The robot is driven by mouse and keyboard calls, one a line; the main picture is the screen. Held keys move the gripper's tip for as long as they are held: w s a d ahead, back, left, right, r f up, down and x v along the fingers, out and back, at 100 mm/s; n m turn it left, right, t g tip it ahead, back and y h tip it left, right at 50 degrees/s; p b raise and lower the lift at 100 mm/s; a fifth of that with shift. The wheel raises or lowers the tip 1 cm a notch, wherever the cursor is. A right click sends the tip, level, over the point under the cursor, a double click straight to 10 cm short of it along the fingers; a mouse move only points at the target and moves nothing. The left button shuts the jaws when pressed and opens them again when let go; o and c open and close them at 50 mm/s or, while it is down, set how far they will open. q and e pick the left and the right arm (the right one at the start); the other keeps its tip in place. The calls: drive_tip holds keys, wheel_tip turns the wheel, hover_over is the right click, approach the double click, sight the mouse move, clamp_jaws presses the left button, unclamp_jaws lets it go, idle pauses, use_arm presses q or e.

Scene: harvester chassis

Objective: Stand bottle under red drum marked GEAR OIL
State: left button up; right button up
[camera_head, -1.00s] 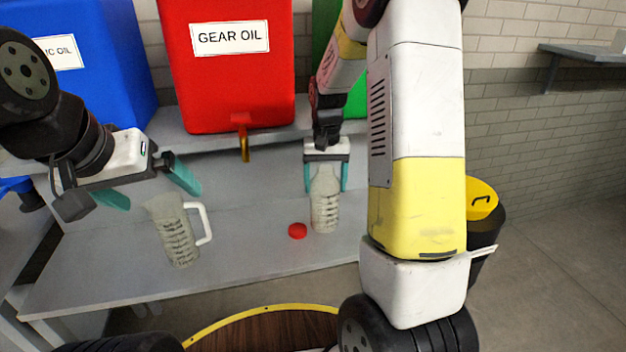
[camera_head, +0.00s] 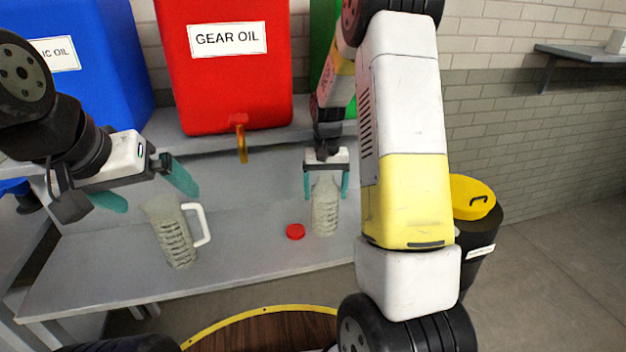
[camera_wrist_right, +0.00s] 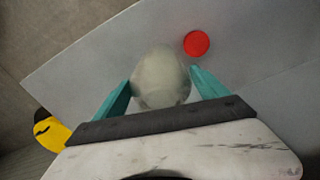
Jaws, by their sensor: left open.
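A clear ribbed bottle (camera_head: 325,212) stands upright on the grey bench, right of the red drum's tap. My right gripper (camera_head: 326,190) is open, with one finger on each side of the bottle's upper part; the palm hides its top. In the right wrist view the bottle (camera_wrist_right: 160,80) shows between the two fingertips. The red drum marked GEAR OIL (camera_head: 228,85) is on the shelf at the back, its tap (camera_head: 241,140) hanging over the bench. My left gripper (camera_head: 148,190) is open and empty, above and left of the jug.
A clear jug with a white handle (camera_head: 175,235) stands on the bench (camera_head: 110,265) at left. A red cap (camera_head: 295,231) lies beside the bottle. A blue drum (camera_head: 100,85) is at left, a green one behind my right arm. The bench below the tap is clear. A yellow-lidded bin (camera_head: 474,198) stands right.

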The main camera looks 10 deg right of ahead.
drive_tip(key=shift+o, duration=0.7)
